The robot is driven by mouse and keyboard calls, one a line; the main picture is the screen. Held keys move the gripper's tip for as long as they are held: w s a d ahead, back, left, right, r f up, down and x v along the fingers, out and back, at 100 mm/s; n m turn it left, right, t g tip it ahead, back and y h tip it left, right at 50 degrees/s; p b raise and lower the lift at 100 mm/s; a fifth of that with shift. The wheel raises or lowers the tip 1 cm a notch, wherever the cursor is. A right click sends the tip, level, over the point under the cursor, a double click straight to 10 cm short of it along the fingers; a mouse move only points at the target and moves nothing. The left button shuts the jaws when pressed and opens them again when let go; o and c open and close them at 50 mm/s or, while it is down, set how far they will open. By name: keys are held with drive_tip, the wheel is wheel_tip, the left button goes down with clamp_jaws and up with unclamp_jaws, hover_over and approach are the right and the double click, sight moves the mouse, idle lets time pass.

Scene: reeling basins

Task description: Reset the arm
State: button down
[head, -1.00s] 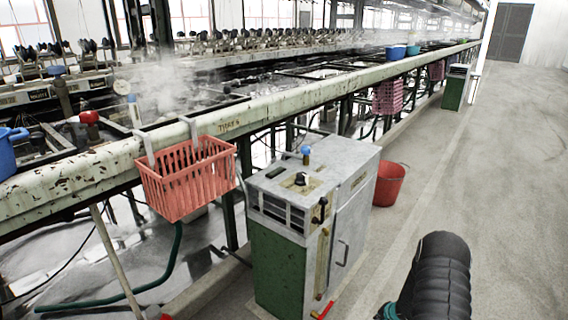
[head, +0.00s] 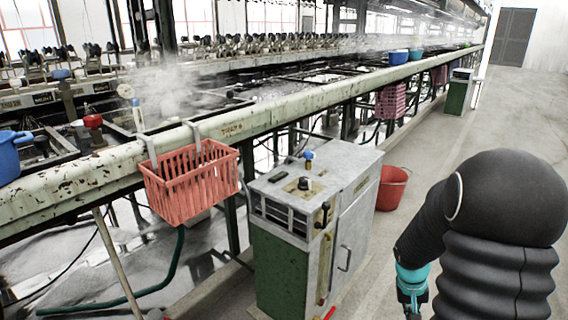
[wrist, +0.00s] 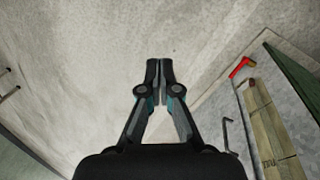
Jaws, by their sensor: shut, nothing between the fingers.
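My gripper (wrist: 159,68) is in the middle of the wrist view, its two dark fingers together and empty. It points down over bare concrete floor. My black-sleeved arm is at the lower right of the head view, with a teal wrist part below it. At the bottom edge of that view only a small part of my gripper's end shows, and the fingertips are cut off.
A green and grey control cabinet (head: 279,268) stands left of my arm; its red handle (wrist: 240,66) shows in the wrist view. A red basket (head: 181,190) hangs on the long basin bench (head: 90,165). A red bucket (head: 391,188) stands behind the cabinet. The aisle floor (head: 440,140) is clear.

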drive_tip(key=s+a+r+n+t+y, duration=0.1)
drive_tip(key=s+a+r+t, duration=0.2)
drive_tip(key=s+a+r, duration=0.5)
drive_tip(key=s+a+r+n+t+y, duration=0.1)
drive_tip(key=s+a+r, duration=0.7)
drive_tip(key=r, duration=0.8)
drive_tip(key=shift+s+a+n+t, duration=0.3)
drive_tip(key=shift+s+a+t, duration=0.1)
drive_tip(key=shift+s+t, duration=0.5)
drive_tip(key=c, duration=1.6)
unclamp_jaws()
drive_tip(key=shift+a+r, duration=0.1)
drive_tip(key=shift+r, duration=0.1)
drive_tip(key=o, duration=0.4)
drive_tip(key=shift+a, duration=0.1)
drive_tip(key=shift+o, duration=0.3)
